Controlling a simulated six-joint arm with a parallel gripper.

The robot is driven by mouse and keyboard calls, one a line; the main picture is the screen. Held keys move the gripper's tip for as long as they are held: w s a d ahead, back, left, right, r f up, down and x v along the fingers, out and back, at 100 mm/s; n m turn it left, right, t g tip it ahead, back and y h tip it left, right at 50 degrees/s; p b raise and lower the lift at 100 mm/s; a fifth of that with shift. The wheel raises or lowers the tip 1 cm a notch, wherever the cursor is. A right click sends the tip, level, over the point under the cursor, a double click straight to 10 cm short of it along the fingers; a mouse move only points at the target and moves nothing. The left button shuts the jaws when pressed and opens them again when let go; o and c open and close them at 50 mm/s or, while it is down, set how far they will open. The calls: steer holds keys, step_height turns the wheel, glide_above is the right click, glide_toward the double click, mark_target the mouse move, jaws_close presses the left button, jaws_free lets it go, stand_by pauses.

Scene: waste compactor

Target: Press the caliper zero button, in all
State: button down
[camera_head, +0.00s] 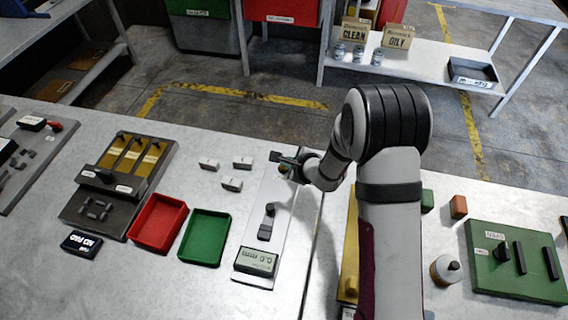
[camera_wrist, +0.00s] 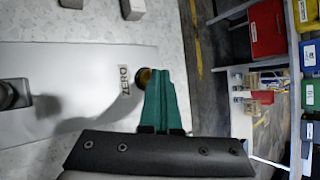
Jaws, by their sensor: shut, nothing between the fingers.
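The caliper is a long pale plate (camera_head: 264,215) on the bench, with a grey display (camera_head: 256,262) at its near end and dark knobs along it. In the wrist view, its ZERO label (camera_wrist: 123,81) lies beside a round amber-brown button (camera_wrist: 142,77). My gripper (camera_head: 288,160) is over the far end of the plate. In the wrist view, its green fingers (camera_wrist: 160,78) are shut together with nothing between them. The fingertips are right at the button's edge and partly cover it. I cannot tell whether they touch it or whether it is pressed.
Small white blocks (camera_head: 231,184) lie left of the plate's far end. A red tray (camera_head: 158,222) and a green tray (camera_head: 205,236) stand to the left. A yellow bar (camera_head: 349,250) lies to the right, partly behind my arm. A green board (camera_head: 515,262) is further right.

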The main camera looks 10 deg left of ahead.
steer(key=shift+r, duration=0.75)
steer(key=shift+r, duration=2.5)
